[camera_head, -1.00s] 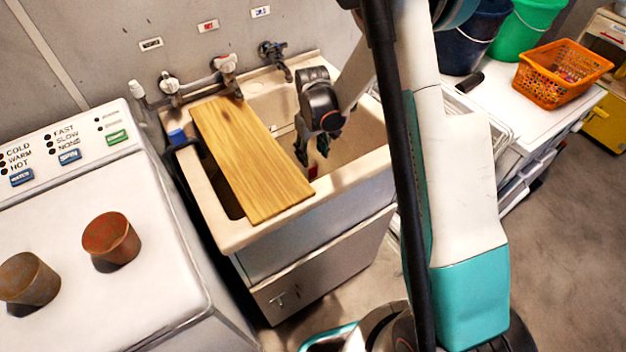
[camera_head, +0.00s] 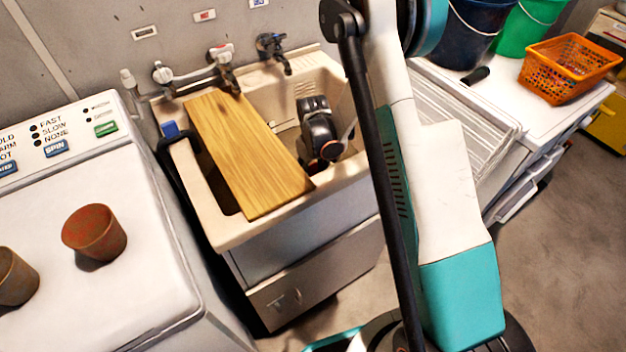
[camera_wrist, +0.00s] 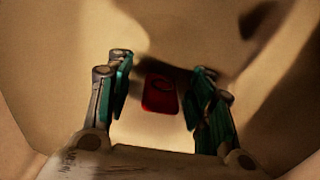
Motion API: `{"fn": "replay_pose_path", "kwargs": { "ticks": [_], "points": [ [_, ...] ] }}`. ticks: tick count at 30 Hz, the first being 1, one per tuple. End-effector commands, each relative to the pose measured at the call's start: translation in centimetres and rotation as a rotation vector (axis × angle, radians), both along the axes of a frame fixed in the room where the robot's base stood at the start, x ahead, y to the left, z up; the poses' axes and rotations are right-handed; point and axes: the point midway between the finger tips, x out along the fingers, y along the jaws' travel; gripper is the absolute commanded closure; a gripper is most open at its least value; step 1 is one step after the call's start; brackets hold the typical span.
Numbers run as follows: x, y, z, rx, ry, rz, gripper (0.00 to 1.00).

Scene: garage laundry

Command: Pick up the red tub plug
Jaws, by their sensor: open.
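The red tub plug (camera_wrist: 160,94) lies in the sink basin in the wrist view, a small red piece with a darker curved mark on it. My gripper (camera_wrist: 160,92) is open, with its teal-padded fingers on the left and right of the plug and a visible gap on each side. In the head view my wrist (camera_head: 320,135) is down inside the sink (camera_head: 268,92), and the fingers and the plug are hidden there. I cannot tell whether the fingertips touch the basin floor.
A wooden board (camera_head: 245,150) lies across the left part of the sink. Taps (camera_head: 225,72) stand along its back edge. A washing machine (camera_head: 120,240) with two brown pots is at the left. An orange basket (camera_head: 566,70) sits on the right counter.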

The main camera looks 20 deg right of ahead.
Motion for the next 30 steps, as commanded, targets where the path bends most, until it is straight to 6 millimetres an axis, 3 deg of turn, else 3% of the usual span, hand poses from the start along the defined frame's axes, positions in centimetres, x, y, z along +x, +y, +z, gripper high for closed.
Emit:
{"fn": "replay_pose_path", "kwargs": {
  "ticks": [5, 12, 23, 30],
  "points": [
    [0.0, 0.0, 0.1, 0.0, 0.0, 0.0, 0.52],
    [0.0, 0.0, 0.1, 0.0, 0.0, 0.0, 0.99],
    [0.0, 0.0, 0.3, 0.0, 0.0, 0.0, 0.99],
    [0.0, 0.0, 2.6, 0.0, 0.0, 0.0, 0.99]
  ]
}}
